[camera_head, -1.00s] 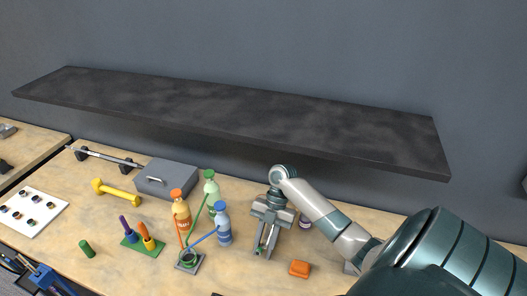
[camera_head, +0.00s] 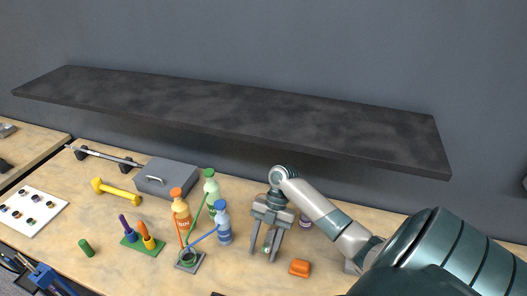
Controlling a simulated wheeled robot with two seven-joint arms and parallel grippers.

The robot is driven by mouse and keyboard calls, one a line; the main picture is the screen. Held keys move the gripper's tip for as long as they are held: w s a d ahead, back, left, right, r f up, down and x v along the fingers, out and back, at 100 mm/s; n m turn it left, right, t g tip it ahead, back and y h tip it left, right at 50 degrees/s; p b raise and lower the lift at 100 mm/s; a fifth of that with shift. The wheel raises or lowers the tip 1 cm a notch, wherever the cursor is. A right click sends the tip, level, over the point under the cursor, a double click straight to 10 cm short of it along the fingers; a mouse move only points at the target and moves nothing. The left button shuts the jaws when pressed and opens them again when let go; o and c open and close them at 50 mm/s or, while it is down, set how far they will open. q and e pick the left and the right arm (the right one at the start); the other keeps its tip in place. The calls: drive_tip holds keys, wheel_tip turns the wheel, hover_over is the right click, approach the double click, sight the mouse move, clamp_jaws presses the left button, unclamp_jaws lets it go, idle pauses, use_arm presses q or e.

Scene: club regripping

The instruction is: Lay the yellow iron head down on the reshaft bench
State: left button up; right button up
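My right gripper (camera_head: 265,248) points down at the bench, right of the bottles, its two fingers spread apart. A small pale green item (camera_head: 266,249) shows low between the fingertips, too small to name; I cannot tell whether the fingers touch it. I cannot pick out a yellow iron head for sure. A yellow dumbbell-shaped thing (camera_head: 115,190) lies at the left of the wooden bench (camera_head: 130,267), far from this gripper.
Orange (camera_head: 181,219), green (camera_head: 212,190) and blue (camera_head: 223,226) bottles stand left of the gripper. An orange block (camera_head: 299,268) lies to its right. A grey box (camera_head: 166,180) stands behind. A dark shelf (camera_head: 240,115) overhangs the back. The front left bench has bare patches.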

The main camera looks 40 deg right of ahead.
drive_tip(key=shift+b+v, duration=0.6)
drive_tip(key=shift+v, duration=0.2)
drive_tip(key=b+v, duration=0.4)
drive_tip(key=v, duration=0.6)
drive_tip(key=shift+d+r, duration=0.15)
